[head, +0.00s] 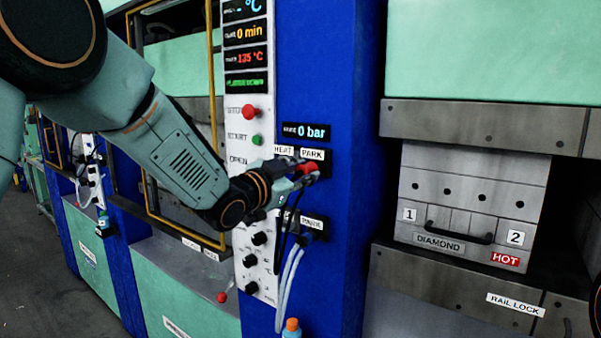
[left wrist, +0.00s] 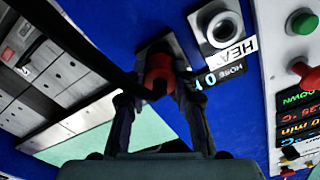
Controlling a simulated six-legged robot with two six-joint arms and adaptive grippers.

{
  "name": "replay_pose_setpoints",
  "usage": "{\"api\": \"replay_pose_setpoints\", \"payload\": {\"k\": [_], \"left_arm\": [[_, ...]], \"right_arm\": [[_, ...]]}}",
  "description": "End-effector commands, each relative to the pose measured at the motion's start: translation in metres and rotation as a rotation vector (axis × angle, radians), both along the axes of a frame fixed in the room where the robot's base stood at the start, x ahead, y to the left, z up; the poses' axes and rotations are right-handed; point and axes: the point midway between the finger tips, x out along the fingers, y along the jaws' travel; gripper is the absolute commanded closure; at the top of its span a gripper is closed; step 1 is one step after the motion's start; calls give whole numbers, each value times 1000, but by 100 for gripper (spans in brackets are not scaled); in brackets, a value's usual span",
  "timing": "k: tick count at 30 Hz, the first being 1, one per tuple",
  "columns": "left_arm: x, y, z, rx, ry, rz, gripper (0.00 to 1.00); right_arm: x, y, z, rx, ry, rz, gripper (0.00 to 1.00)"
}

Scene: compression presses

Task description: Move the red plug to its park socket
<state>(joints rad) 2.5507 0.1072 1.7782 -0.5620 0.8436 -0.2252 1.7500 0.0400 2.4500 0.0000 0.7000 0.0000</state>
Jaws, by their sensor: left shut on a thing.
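The red plug (head: 309,167) is between the fingers of my left gripper (head: 303,177), right below the PARK label (head: 312,154) on the blue press column. In the left wrist view the red plug (left wrist: 158,70) is gripped between both fingertips, up against a grey socket plate. How deep it sits in the park socket is hidden by the plug and fingers. Beside it the HEAT socket (left wrist: 218,28) shows as an empty grey ring with a dark hole. A dark cable (left wrist: 75,45) leads away from the plug. My right gripper is not in view.
A white control panel (head: 240,175) with a red button (head: 250,112) and black knobs stands just left of the sockets. Hoses (head: 288,285) hang below. A steel mould (head: 470,195) marked HOT sits in the press at right.

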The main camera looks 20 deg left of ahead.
Motion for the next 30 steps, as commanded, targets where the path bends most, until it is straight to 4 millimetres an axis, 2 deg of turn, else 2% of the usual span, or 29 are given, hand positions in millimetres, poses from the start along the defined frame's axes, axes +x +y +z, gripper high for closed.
{"api": "replay_pose_setpoints", "payload": {"k": [6, 7, 15, 25, 30], "left_arm": [[0, 0, 1, -1, -3, 1, 100], [0, 0, 1, -1, -3, 1, 70], [0, 0, 1, 0, -1, 0, 47], [-1, 1, 0, -1, 0, 1, 46], [-15, 7, 1, -5, -1, 2, 46]], "right_arm": [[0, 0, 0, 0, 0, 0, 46], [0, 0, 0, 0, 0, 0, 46], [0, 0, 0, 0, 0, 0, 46], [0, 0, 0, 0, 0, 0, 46], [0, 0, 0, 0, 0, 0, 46]]}}
